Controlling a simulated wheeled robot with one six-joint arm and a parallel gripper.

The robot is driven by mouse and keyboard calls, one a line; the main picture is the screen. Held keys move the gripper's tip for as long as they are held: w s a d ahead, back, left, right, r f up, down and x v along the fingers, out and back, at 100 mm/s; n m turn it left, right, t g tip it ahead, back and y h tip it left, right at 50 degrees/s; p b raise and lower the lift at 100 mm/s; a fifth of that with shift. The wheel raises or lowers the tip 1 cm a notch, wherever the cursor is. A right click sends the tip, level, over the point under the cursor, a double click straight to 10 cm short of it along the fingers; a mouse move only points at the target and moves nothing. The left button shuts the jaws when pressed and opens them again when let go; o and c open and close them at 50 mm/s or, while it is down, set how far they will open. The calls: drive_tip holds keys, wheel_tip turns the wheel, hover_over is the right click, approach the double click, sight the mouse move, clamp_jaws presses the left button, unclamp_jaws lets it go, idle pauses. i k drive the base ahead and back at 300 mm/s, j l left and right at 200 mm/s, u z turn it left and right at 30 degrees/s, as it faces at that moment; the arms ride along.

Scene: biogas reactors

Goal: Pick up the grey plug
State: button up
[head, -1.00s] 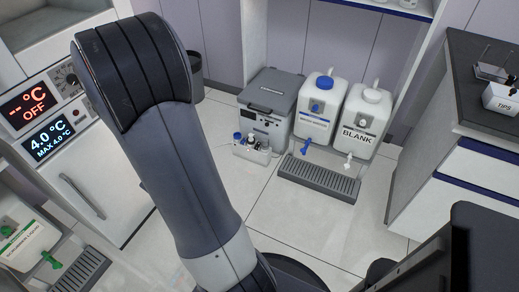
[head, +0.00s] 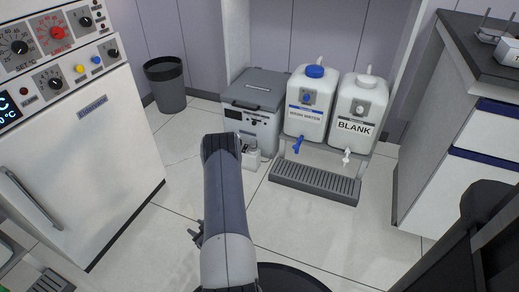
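A small round grey piece (head: 360,109) sits on the front of the white BLANK container (head: 371,92), above its label. It may be the grey plug, but I cannot tell for sure. My arm stands in front of the floor left of the drip tray, well apart from the containers. A small dark part that looks like my gripper (head: 196,236) pokes out on the left of the arm. The rest of it is hidden behind the arm, so its fingers and anything in them cannot be made out.
A second white container (head: 312,118) with a blue cap and blue tap stands left of BLANK, above a grey drip tray (head: 312,187). A grey box (head: 264,94) and dark bin (head: 166,88) stand further left. A white cabinet (head: 85,150) is at left, a dark-topped counter (head: 470,50) at right.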

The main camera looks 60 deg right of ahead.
sight(252, 145)
drive_tip(key=l+z, duration=0.1)
drive_tip(key=z, duration=0.3)
drive_tip(key=i+l+z, duration=0.1)
drive_tip(key=z, duration=0.35)
drive_tip(key=i+z, duration=0.1)
drive_tip(key=z, duration=0.3)
drive_tip(key=i+l, duration=0.15)
drive_tip(key=i, duration=0.2)
drive_tip(key=i+l, duration=0.15)
drive_tip(key=i, duration=0.25)
drive_tip(key=i+l, duration=0.15)
drive_tip(key=i, duration=0.2)
